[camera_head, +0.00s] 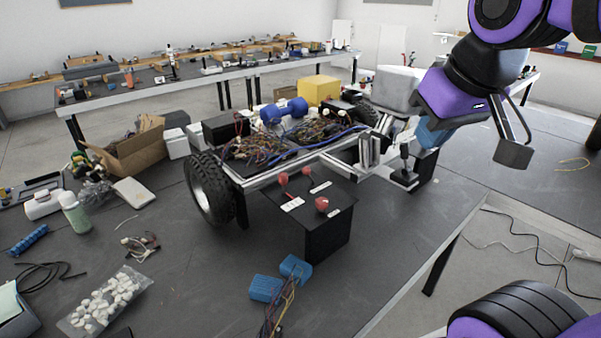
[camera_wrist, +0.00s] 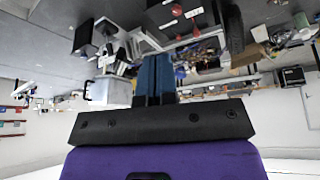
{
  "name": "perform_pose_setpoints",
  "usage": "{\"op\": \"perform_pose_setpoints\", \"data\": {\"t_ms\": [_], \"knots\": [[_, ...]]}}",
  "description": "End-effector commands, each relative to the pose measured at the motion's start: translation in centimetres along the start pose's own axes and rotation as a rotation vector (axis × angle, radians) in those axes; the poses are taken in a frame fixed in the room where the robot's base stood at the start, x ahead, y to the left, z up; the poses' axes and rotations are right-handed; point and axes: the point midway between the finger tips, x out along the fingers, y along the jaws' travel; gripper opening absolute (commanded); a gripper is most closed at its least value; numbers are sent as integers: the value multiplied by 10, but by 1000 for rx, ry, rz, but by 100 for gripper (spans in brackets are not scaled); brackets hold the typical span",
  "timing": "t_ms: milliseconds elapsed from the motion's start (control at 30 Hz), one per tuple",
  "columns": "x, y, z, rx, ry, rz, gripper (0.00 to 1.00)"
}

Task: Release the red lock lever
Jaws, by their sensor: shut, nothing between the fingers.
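A black control box (camera_head: 331,236) stands at the front of the wheeled chassis (camera_head: 262,178). It carries red-knobbed levers: one at the back left (camera_head: 283,179), one at the back right (camera_head: 307,171) and a larger red knob in front (camera_head: 321,203). White labels lie beside them, too small to read, so I cannot tell which is the lock lever. Red knobs also show in the upside-down wrist view (camera_wrist: 176,10). My gripper (camera_head: 428,138) is right of the box and apart from it, partly hidden behind my wrist. Its blue fingers (camera_wrist: 154,66) are shut and empty.
A metal bracket and upright post (camera_head: 404,160) stand between my gripper and the box. A large black tyre (camera_head: 211,188) is at the box's left. Blue connectors (camera_head: 280,281) with wires lie in front. The tabletop right of the box is clear.

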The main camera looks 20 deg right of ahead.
Motion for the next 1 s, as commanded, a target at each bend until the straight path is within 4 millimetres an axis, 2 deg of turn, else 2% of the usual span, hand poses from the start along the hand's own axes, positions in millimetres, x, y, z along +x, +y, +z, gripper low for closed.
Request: {"op": "perform_pose_setpoints", "data": {"t_ms": [267,467,700,1000], "knots": [[41,-6,-72,-145,-87,49,0],[85,-19,-122,-265,-141,89,0],[153,-47,-171,-423,-199,137,0],[252,-93,-209,-631,-259,192,0]]}}
